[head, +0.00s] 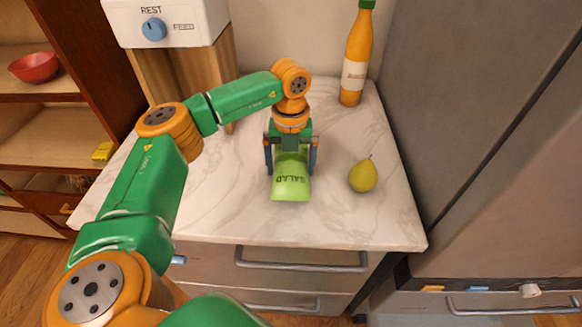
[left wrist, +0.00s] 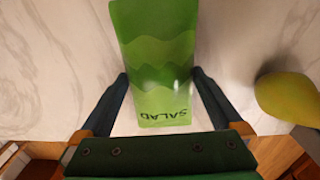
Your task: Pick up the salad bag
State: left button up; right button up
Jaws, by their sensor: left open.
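The salad bag (head: 290,188) is green with dark "SALAD" lettering and lies on the marble counter. My left gripper (head: 291,172) is over it, pointing down, with one finger on each side of the bag. In the left wrist view the bag (left wrist: 155,60) lies between the two fingers (left wrist: 160,82), with a small gap visible on each side. The gripper is open. Its body hides the far part of the bag in the head view. My right gripper is not in view.
A pear (head: 363,176) sits just right of the bag and also shows in the left wrist view (left wrist: 288,97). An orange bottle (head: 356,60) stands at the back right. A dispenser (head: 167,22) is at the back left. A tall grey appliance (head: 480,120) bounds the right.

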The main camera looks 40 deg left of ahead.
pick_arm(q)
jog(key=c, duration=1.2)
